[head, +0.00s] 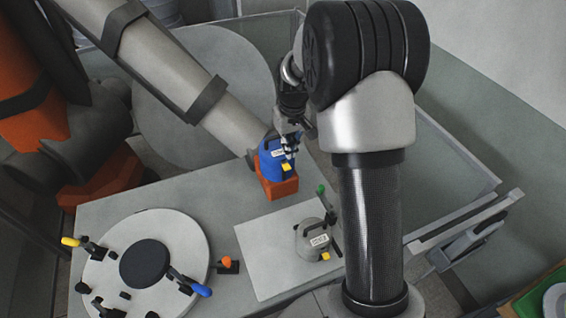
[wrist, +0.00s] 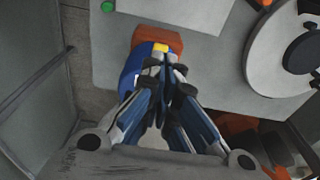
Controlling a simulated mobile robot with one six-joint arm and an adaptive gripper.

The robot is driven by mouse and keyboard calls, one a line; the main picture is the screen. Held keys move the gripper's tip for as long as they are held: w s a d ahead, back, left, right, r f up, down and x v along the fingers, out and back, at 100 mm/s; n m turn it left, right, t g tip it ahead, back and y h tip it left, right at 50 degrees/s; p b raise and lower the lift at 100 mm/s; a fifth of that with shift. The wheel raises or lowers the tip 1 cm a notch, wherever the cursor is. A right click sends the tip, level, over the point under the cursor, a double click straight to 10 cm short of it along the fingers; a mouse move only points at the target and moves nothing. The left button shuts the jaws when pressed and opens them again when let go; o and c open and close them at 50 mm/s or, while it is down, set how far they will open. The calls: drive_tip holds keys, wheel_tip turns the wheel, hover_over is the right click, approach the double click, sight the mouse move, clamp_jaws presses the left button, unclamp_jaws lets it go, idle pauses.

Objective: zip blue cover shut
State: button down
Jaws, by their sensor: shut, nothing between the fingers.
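The blue cover (head: 268,162) sits on an orange block (head: 280,189) near the back edge of the table, with a white label and a yellow tab (head: 286,168) on its front. In the wrist view the blue cover (wrist: 130,72) shows left of my fingers, with the yellow tab (wrist: 160,47) just beyond their tips. My gripper (head: 291,152) is shut and empty, pointing down close against the cover's right side. Whether it touches the cover I cannot tell. The fingers hide part of the cover, and I cannot make out a zip line.
A grey piece (head: 309,243) with a green-tipped lever and yellow tab stands on a pale sheet (head: 262,250). A round plate (head: 187,238) with several clamps lies at left. A large grey tube (head: 170,75) slants in from the upper left. Glass panels stand at back and right.

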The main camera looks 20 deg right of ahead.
sight(287, 167)
drive_tip(key=shift+f, duration=0.1)
drive_tip(key=shift+w+f+b, duration=0.2)
drive_tip(key=shift+f+b, duration=0.95)
drive_tip(key=shift+f, duration=0.55)
drive_tip(key=shift+w+f+b, duration=0.15)
drive_tip(key=shift+f+b, duration=1)
drive_tip(key=shift+f, duration=0.55)
